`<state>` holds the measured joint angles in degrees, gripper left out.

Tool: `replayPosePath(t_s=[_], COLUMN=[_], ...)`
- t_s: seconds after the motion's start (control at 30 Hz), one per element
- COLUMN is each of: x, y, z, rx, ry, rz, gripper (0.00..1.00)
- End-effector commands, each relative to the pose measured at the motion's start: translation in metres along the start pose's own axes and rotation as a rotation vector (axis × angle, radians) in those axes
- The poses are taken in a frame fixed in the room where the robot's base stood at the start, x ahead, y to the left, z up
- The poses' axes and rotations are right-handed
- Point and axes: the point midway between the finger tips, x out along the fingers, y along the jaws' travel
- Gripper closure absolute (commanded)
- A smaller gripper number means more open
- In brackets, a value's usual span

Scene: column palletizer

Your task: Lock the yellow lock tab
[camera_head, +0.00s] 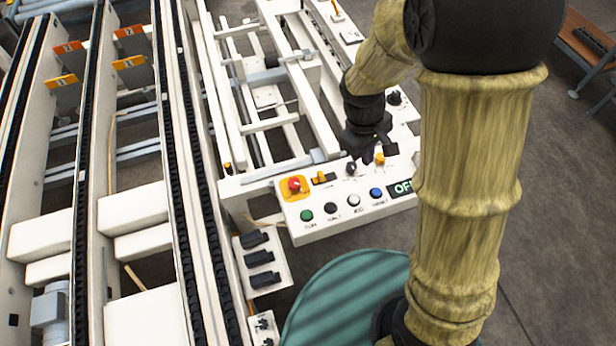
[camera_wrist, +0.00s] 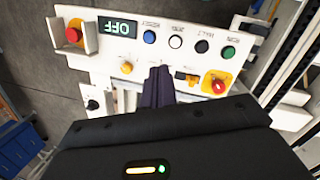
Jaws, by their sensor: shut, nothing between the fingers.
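The white control panel (camera_head: 340,222) carries a small yellow tab (camera_head: 320,176) on a black slot piece, beside the red stop button. My gripper (camera_head: 369,156) is over the panel between the tab and the knob. Its dark fingers (camera_wrist: 159,72) are together and empty. Contact with the panel cannot be told.
The red stop button (camera_head: 294,185) sits on a yellow plate. Green, black, white and blue buttons (camera_head: 376,193) line the panel's front edge, with an OFF display (camera_head: 402,187). A second red button (camera_wrist: 73,35) stands in a grey guard. Conveyor rails (camera_head: 185,180) lie left.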

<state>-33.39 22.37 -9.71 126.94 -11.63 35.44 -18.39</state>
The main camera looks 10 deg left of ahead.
Motion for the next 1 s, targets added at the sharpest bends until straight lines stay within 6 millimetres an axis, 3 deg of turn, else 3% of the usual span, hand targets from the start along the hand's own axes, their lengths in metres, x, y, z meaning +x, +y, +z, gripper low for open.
replayPosePath(t_s=[0.1,0.37,0.6,0.8,1.0], x=[0.016,0.041,0.058,0.063,0.062], y=[-0.019,-0.063,-0.115,-0.145,-0.149], z=[-0.03,-0.086,-0.134,-0.154,-0.156], rx=[-0.198,-0.603,-0.95,-1.114,-1.133], ry=[-0.07,-0.23,-0.389,-0.475,-0.486], rz=[0.045,0.174,0.335,0.431,0.444], gripper=[1.0,1.0,1.0,1.0,1.0])
